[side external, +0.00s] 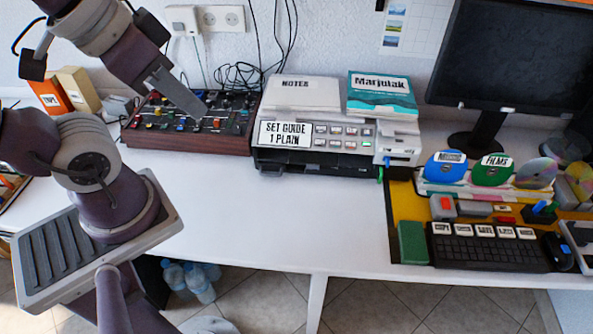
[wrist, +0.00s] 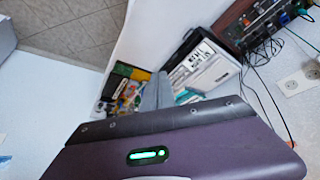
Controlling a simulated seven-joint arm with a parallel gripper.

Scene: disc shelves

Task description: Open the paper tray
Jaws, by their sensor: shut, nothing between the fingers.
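The printer (side external: 340,132) is a light grey machine with a label reading "SET GUIDE 1 PLAIN" and a row of buttons. Its paper tray (side external: 312,163) is the dark lower front part, which looks pushed in, though its exact state is hard to tell. The printer also shows in the wrist view (wrist: 212,72), tilted. My gripper (side external: 200,109) is shut and empty. In the side view it appears over the mixer, left of the printer and apart from it. The closed fingers also show in the wrist view (wrist: 157,83).
A mixer (side external: 190,124) with knobs stands left of the printer, with cables behind it. Papers and a "Marjulak" book (side external: 382,92) lie on top of the printer. A keyboard (side external: 490,247), disc holders and a monitor (side external: 510,60) are at right. The white desk (side external: 290,220) before the printer is clear.

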